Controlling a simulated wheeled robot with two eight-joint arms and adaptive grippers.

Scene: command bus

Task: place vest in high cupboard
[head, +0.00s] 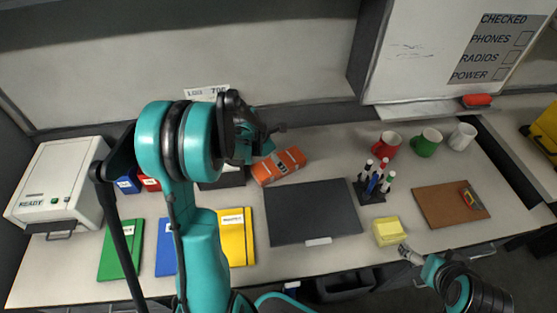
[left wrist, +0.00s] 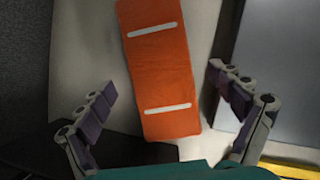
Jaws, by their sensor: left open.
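In the left wrist view the vest (left wrist: 160,70) lies between the spread fingers of my left gripper (left wrist: 163,82). That gripper is open and empty, with gaps between its fingers and the vest. My right gripper (head: 406,252) is low at the right, near the counter's front edge beside a yellow block; its finger state is unclear. I cannot make out an open high cupboard in these views.
A dark flat panel (head: 312,210) lies right of the vest. A pen holder (head: 370,190), red mug (head: 387,144), green mug (head: 427,143) and white mug (head: 462,137) stand further right. Binders (head: 236,237) and a printer (head: 60,183) are at the left. A whiteboard (head: 430,45) is above.

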